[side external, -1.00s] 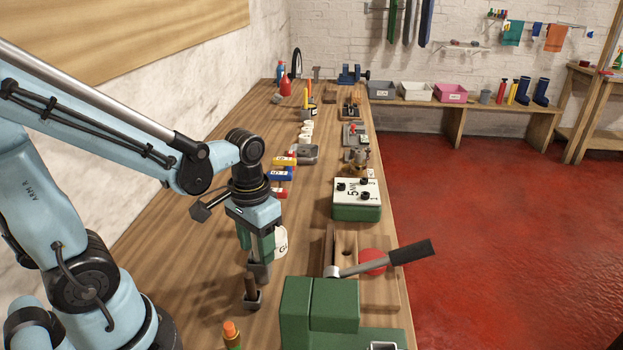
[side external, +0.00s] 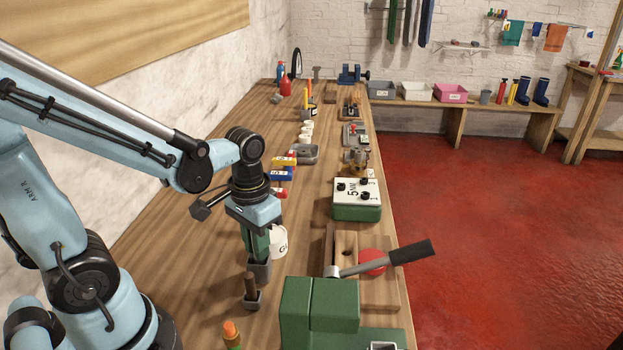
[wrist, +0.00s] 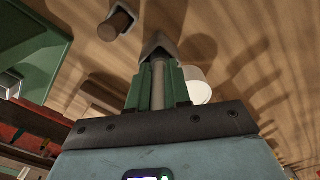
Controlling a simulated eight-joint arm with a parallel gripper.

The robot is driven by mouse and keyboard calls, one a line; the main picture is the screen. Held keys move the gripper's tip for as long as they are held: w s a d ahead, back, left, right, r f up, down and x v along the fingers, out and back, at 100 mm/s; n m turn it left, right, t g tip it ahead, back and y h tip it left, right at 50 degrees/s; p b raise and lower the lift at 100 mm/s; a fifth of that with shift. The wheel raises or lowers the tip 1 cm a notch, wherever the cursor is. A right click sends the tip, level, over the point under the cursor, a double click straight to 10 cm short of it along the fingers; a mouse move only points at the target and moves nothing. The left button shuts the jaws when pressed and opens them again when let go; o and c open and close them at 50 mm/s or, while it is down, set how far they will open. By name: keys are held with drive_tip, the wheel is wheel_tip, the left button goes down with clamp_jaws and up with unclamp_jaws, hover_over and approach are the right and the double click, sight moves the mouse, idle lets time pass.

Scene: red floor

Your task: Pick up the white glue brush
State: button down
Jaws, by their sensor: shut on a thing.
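My gripper (side external: 258,252) points down over the bench, its green fingers shut on a pale upright handle. In the wrist view the fingers (wrist: 158,88) close on both sides of this handle, which looks like the white glue brush (wrist: 158,80). Its lower end stands in a small grey holder (wrist: 158,46), also visible under the fingers in the side view (side external: 262,272). The bristles are hidden. A white pot (side external: 280,243) with partly hidden lettering stands just behind and right of the fingers. It also shows in the wrist view (wrist: 197,88).
A brown handle (side external: 251,284) stands in a similar grey holder close in front. A green block (side external: 320,305) and a grey lever with a black grip (side external: 410,252) lie to the right. A green-and-white box (side external: 357,198) is farther back. Bench at left is clear.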

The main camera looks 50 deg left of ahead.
drive_tip(key=shift+r, duration=4.85)
drive_tip(key=w+a, duration=0.5)
drive_tip(key=w, duration=0.1)
drive_tip(key=shift+w+d+f, duration=0.1)
drive_tip(key=shift+f, duration=2.5)
drive_tip(key=shift+f, duration=0.6)
drive_tip(key=shift+r, duration=0.15)
wheel_tip(320, 180, up, 7)
